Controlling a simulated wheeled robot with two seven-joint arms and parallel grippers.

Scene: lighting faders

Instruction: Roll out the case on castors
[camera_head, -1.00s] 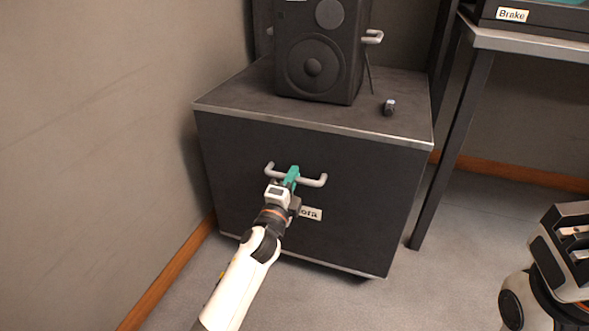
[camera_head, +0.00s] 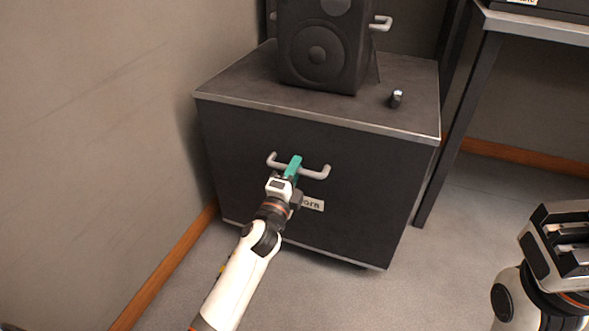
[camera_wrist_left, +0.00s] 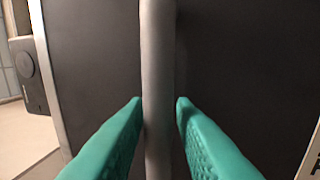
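The case (camera_head: 350,185) is a big black box with metal edges, standing on the grey floor by the left wall. Its front carries a grey bar handle (camera_head: 316,173) and a white label (camera_head: 313,204) partly hidden by my gripper. My left gripper (camera_head: 293,168) is at the middle of the handle. The castors under the case are not clearly visible. My right gripper (camera_head: 560,235) is at the right edge, away from the case; its finger gap is unclear.
A black speaker (camera_head: 318,52) and a small dark object with a light top (camera_head: 396,98) stand on the case. A metal-edged desk (camera_head: 535,25) with a dark leg (camera_head: 455,125) is close on the right. The wall (camera_head: 90,130) is close on the left. The floor (camera_head: 400,295) in front is clear.

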